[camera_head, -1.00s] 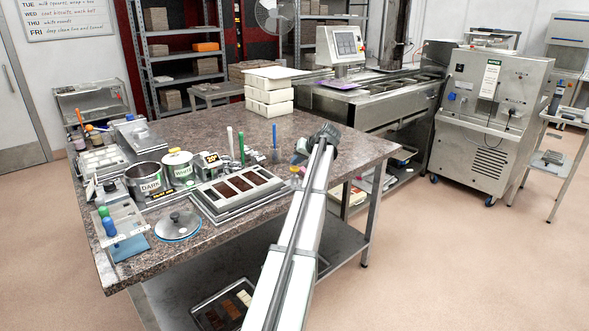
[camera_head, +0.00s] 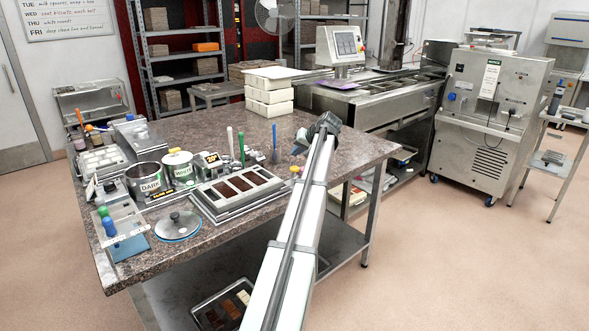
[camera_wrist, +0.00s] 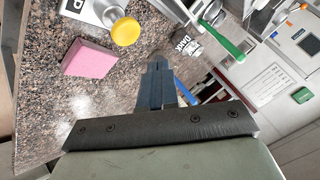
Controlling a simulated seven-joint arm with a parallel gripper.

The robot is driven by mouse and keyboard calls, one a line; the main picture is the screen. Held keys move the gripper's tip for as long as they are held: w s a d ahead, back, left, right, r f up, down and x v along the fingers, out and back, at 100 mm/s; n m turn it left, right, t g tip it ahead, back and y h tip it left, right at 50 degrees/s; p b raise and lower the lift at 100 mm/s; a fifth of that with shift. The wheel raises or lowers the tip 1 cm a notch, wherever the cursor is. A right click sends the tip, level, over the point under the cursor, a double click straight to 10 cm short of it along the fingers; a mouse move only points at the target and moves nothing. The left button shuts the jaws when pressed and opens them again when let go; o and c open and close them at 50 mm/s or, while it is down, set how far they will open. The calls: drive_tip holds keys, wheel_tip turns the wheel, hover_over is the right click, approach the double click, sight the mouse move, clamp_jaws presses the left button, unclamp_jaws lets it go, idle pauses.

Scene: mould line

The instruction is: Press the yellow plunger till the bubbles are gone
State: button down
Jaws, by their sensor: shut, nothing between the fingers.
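The yellow plunger (camera_wrist: 125,31) shows in the wrist view as a round yellow knob on a metal fitting, near the top and left of my fingers. In the head view the plunger (camera_head: 294,169) is a small yellow spot at the right end of the mould tray, beside my arm. My gripper (camera_wrist: 158,65) is shut and empty, over the speckled worktop and apart from the knob. In the head view my gripper (camera_head: 300,145) is partly hidden by my wrist. The mould (camera_head: 240,187) has several dark brown cavities; any bubbles are too small to tell.
A pink block (camera_wrist: 90,59) lies on the worktop left of my fingers in the wrist view. A green handle (camera_wrist: 222,40) stands to their right. Pots marked DARK (camera_head: 147,181) and WHITE (camera_head: 178,167) stand left of the mould. The back of the worktop (camera_head: 200,130) is mostly clear.

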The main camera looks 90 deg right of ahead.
drive_tip(key=shift+r, duration=1)
